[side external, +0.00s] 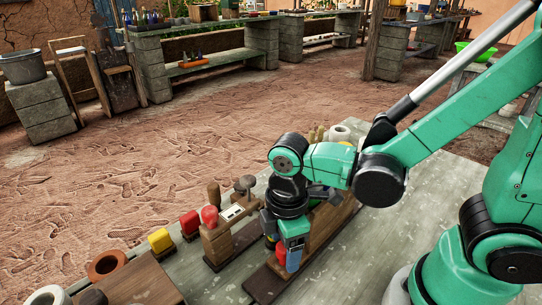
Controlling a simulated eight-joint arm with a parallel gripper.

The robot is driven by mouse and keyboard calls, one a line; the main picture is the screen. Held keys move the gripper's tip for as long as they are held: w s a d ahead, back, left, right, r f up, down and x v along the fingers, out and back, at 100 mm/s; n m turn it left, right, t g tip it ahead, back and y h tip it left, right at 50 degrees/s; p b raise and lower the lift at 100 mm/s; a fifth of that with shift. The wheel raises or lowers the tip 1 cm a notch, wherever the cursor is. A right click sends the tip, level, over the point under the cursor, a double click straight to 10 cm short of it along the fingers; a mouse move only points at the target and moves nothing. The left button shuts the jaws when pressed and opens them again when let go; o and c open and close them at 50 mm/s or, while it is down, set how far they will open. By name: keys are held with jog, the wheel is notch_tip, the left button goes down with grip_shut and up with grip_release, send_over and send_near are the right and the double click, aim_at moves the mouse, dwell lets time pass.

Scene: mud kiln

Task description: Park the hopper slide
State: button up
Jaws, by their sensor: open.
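My gripper (281,246) points down over the work table, in front of a wooden fixture (328,226) on a long dark base board (263,284). Its jaws are open. A red part (281,255) shows low beside the blue fingertip; I cannot tell whether they touch. My gripper and wrist hide much of the fixture. I cannot tell for sure which part is the hopper slide or where it stands along its travel.
Left of my gripper stands another wooden fixture (215,243) with a red knob and upright handles. A red block (190,224), a yellow block (161,241) and a terracotta ring (106,264) stand further left. The grey table top (365,262) is clear at right.

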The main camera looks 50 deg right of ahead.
grip_shut()
dwell(1.4)
